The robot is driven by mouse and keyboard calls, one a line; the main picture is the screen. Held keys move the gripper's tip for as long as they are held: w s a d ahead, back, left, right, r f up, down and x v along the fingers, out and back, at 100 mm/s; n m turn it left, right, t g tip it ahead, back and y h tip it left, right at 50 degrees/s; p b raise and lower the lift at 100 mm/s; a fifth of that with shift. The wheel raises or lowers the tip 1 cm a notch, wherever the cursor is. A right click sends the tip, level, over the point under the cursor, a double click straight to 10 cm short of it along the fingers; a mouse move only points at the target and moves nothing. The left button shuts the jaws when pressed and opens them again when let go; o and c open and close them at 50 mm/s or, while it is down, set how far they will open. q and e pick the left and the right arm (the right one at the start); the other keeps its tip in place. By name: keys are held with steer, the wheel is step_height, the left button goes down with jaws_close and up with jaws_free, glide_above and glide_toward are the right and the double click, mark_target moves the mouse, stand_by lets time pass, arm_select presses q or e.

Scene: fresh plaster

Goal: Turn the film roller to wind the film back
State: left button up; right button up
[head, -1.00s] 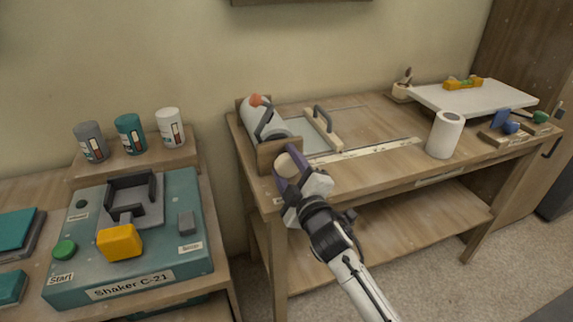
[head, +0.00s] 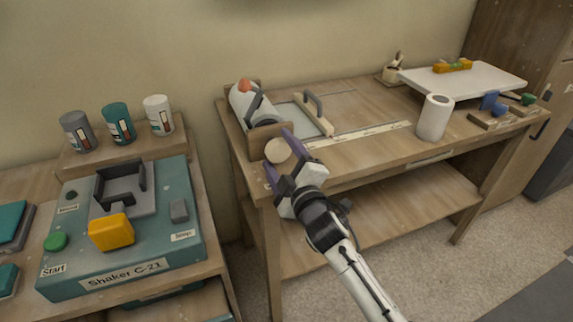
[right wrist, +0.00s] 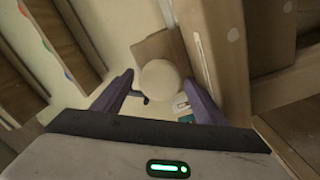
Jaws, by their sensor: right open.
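The film roller (head: 246,106) is a white roll with an orange end, lying in a wooden holder at the left end of the right-hand bench. A pale round knob (head: 277,151) sits at its near end, in front of the holder's wooden end plate (head: 258,139). My right gripper (head: 279,149) is open, its purple fingers on either side of the knob. In the right wrist view the knob (right wrist: 160,80) is between the fingers, with visible gaps, apart from both. My left gripper is not in view.
A wooden-handled frame (head: 315,114) lies right of the roller. A white paper roll (head: 434,118) stands farther right. The shaker (head: 120,235) and several bottles stand on the left bench. A gap separates the benches.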

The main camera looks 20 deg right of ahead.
steer(key=s, duration=0.8)
steer(key=shift+s+d, duration=0.15)
steer(key=shift+s, duration=0.2)
